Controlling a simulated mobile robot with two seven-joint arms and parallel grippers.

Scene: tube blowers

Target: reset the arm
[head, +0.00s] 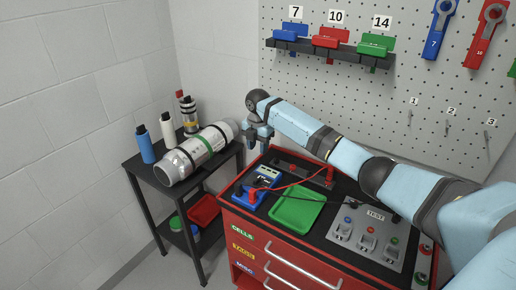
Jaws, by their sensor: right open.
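My right arm, light blue with dark joints, reaches in from the right across the back of the red workbench (228,208). My right gripper (259,143) points down, open, with nothing seen between its fingers. It hangs near the bench's back left corner, by the gap between the bench and the black side table (138,168). The white and grey cylinder (198,151) with a green band lies on the side table, left of the gripper. My left gripper is not in view.
The bench holds a green tray (296,209), a blue meter (249,203) with red leads, and a grey TEST panel (368,232). Several bottles, one blue (146,147), stand on the side table. A pegboard (400,80) with a rack of coloured holders (331,38) rises behind.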

